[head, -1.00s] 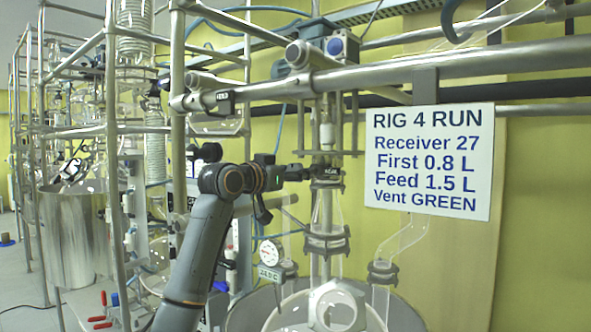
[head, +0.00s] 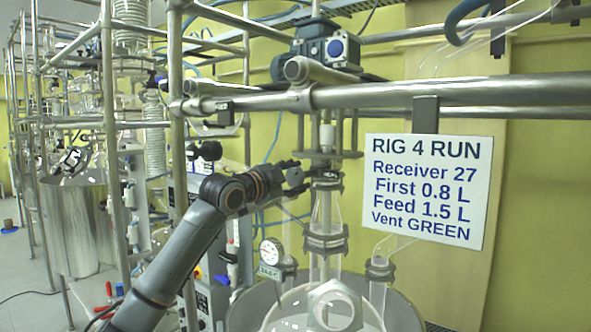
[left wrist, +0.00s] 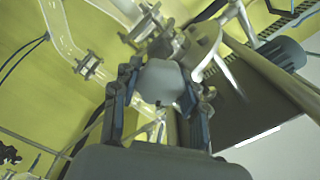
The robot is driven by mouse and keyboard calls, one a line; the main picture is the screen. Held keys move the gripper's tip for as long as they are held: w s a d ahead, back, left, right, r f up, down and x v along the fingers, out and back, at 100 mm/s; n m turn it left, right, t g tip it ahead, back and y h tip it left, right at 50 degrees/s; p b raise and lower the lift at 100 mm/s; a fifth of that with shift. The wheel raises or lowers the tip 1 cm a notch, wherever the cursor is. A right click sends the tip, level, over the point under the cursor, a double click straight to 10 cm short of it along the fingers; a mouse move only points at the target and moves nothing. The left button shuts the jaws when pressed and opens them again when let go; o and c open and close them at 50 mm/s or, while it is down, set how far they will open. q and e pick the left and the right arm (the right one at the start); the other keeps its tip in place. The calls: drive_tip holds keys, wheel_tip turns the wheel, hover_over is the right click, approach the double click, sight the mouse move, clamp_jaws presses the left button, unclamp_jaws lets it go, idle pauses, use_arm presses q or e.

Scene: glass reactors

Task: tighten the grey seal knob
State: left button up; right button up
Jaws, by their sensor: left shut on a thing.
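The grey seal knob (left wrist: 160,82) is a rounded, faceted grey piece in the middle of the left wrist view. The two dark fingers of my left gripper (left wrist: 162,100) lie on either side of it, and the gripper is shut on it. In the head view my left gripper (head: 306,178) reaches in from the left to the seal collar on the glass column (head: 325,205) above the reactor. There the knob is hidden by the fingers and too small to make out. My right gripper is not in view.
Thick horizontal steel pipes (head: 420,97) and a motor (head: 325,50) lie above the gripper. A white sign (head: 425,190) hangs to the right. A round gauge (head: 270,252) is below the gripper, and a steel upright (head: 178,130) stands to the left.

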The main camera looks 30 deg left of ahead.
use_arm(q)
drive_tip(key=m, duration=0.1)
drive_tip(key=m+p, duration=0.1)
drive_tip(key=shift+f+m, duration=0.25)
drive_tip(key=shift+m, duration=2.05)
drive_tip(key=o, duration=1.2)
drive_tip(key=shift+c, duration=0.2)
drive_tip(key=shift+r, duration=0.1)
drive_tip(key=s, duration=1.2)
drive_tip(key=shift+a, duration=0.45)
